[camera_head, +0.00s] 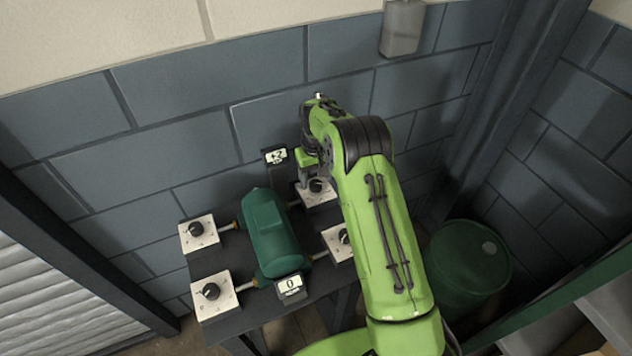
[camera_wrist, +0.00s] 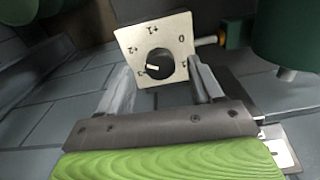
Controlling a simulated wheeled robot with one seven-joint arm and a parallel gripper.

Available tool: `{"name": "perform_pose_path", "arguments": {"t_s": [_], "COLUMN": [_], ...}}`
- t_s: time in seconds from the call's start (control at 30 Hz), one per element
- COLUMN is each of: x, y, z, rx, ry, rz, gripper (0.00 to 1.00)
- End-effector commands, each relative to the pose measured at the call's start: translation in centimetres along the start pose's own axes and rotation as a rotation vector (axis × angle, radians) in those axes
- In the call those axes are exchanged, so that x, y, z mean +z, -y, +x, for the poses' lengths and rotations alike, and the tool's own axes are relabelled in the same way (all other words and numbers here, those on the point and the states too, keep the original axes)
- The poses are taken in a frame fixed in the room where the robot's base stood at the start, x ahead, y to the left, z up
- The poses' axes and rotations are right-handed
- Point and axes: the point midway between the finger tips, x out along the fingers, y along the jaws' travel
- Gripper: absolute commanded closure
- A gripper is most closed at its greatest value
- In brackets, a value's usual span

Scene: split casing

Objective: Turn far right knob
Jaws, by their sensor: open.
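The far right knob (camera_head: 317,186) is a round black dial on a pale square plate (camera_head: 325,198), at the back right of the dark table. In the wrist view the same knob (camera_wrist: 158,62) sits on its plate (camera_wrist: 172,32), marked with 0, +1, +2 and other numbers. A white mark on the knob points left, roughly toward the lower-left number. My gripper (camera_wrist: 160,72) is open, with one finger on each side of the knob; I cannot tell whether they touch it. In the head view my gripper (camera_head: 304,180) is at this plate, partly hidden by my arm.
A green casing (camera_head: 268,235) stands mid-table, with knobs at far left (camera_head: 196,229), near left (camera_head: 211,291) and near right (camera_head: 344,236). The rear display (camera_head: 276,156) seems to read +2; the front display (camera_head: 291,284) reads 0. A green barrel (camera_head: 470,262) stands right.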

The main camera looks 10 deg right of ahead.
Motion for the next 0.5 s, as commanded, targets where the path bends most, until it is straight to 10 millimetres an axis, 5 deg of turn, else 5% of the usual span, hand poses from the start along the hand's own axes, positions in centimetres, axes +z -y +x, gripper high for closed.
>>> {"name": "perform_pose_path", "arguments": {"t_s": [0.13,0.4,0.5], "x": [0.0,0.0,0.0], "y": [0.0,0.0,0.0], "z": [1.8,2.1,2.1], "rx": [0.000,0.000,0.000], "ry": [0.000,-0.001,-0.001], "rz": [0.001,0.001,0.000], "gripper": [0.34,0.34,0.47]}}
